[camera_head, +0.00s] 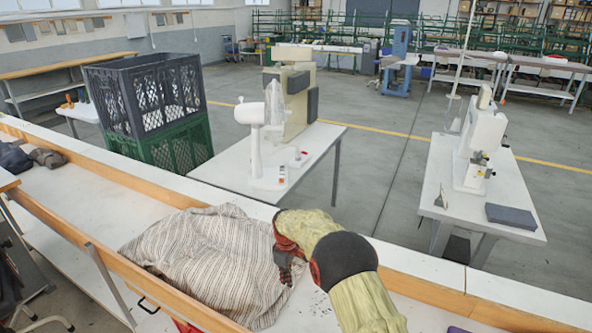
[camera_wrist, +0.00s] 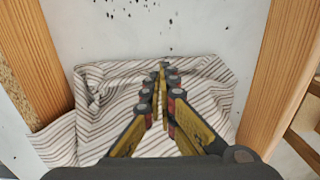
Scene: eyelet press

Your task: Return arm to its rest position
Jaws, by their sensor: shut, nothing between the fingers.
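My gripper (camera_wrist: 162,72) is shut and empty in the wrist view, its fingertips together above a striped cloth. In the head view my arm reaches in from the lower right, and my gripper (camera_head: 286,272) is at the right edge of the cloth, partly hidden by my arm. The striped cloth (camera_head: 205,255) lies crumpled on the white bench top. It also shows in the wrist view (camera_wrist: 110,95), spread under and around the fingers. I cannot tell whether the fingers touch it.
The white bench (camera_head: 100,205) has wooden rails along its edges; wooden rails (camera_wrist: 285,70) also flank the wrist view. Behind it stand stacked crates (camera_head: 150,105), a table with a press and fan (camera_head: 270,120), and a sewing machine table (camera_head: 480,205). Dark specks dot the bench.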

